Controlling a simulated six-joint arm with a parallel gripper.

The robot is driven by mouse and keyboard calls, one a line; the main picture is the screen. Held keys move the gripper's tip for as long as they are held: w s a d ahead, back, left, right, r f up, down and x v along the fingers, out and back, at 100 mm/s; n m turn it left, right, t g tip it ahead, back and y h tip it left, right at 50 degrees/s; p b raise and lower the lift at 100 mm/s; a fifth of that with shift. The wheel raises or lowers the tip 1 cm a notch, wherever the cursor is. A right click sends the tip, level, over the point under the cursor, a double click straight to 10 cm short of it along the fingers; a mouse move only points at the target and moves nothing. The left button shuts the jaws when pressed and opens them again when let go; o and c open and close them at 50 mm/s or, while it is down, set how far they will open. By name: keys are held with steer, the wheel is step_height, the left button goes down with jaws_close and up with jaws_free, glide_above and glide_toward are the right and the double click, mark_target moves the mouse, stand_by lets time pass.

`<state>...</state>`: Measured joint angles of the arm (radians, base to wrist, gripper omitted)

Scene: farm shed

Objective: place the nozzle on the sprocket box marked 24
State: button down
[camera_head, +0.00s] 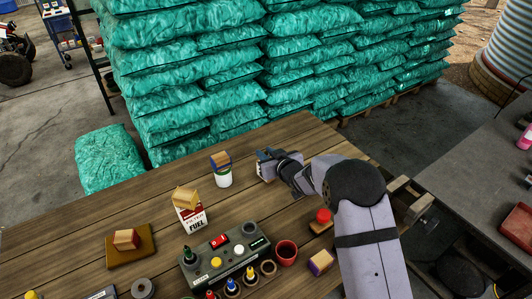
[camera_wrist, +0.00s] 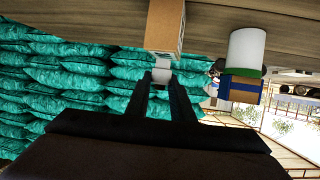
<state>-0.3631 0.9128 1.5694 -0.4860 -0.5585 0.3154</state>
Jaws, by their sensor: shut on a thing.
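My gripper (camera_head: 268,157) is at the far side of the wooden table, right at a small tan and white box (camera_head: 265,172). In the wrist view, the fingers (camera_wrist: 161,82) are shut on a small pale grey piece, seemingly the nozzle (camera_wrist: 161,74). The picture is upside down there, and the brown box (camera_wrist: 164,25) stands on the table with its top end close to the nozzle. I cannot tell whether they touch. No number 24 is readable on the box. In the head view, the gripper hides the nozzle and part of the box.
A white can (camera_head: 223,179) with a blue and tan block on top stands left of the box. A fuel filter carton (camera_head: 190,216) topped by a wooden block is farther left. A control box (camera_head: 225,255), a red cup (camera_head: 286,252) and a red-topped item (camera_head: 323,217) stand nearer.

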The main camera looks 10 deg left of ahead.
steer(key=shift+f, duration=0.15)
steer(key=shift+f, duration=0.1)
steer(key=c, duration=1.5)
jaws_free()
steer(key=shift+c, duration=0.2)
steer(key=shift+r, duration=0.2)
steer(key=b+v, duration=0.3)
steer(key=v, duration=0.9)
steer(key=shift+d+f, duration=0.15)
